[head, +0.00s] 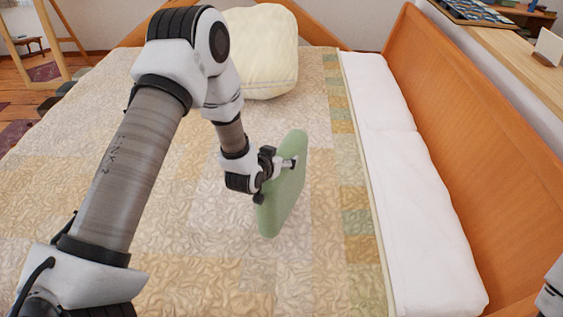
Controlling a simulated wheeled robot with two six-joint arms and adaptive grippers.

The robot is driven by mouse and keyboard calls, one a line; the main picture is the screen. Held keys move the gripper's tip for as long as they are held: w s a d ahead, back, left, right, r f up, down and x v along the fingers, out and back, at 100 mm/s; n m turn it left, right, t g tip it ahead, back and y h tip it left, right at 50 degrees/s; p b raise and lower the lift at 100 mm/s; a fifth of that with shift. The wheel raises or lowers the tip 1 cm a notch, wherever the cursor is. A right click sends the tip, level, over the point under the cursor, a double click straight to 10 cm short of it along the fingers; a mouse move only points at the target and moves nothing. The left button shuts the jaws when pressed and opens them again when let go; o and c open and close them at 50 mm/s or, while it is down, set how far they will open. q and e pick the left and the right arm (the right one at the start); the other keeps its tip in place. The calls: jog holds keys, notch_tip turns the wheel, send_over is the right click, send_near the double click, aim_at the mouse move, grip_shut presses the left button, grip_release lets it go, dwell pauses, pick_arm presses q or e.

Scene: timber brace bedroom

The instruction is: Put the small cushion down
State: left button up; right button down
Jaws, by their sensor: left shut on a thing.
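The small cushion (284,199) is light green and stands on its edge, tilted, over the middle of the bed. My left gripper (285,164) is shut on the small cushion near its upper part. The cushion's lower edge is at or close above the quilt (190,235); I cannot tell whether it touches. My right gripper is out of view; only a bit of white at the lower right edge shows.
A large cream pillow (264,50) sits at the head of the bed, partly behind my left arm. A white folded strip of bedding (400,170) runs along the right side beside the wooden bed side panel (480,150). The quilt around the cushion is clear.

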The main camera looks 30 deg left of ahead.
pick_arm(q)
jog(key=shift+w, duration=0.3)
jog(key=shift+f, duration=0.15)
notch_tip(320, 180, down, 3)
jog(key=shift+f+p, duration=0.1)
jog(key=shift+p, duration=0.55)
jog(key=shift+f, duration=0.15)
jog(key=o, duration=1.8)
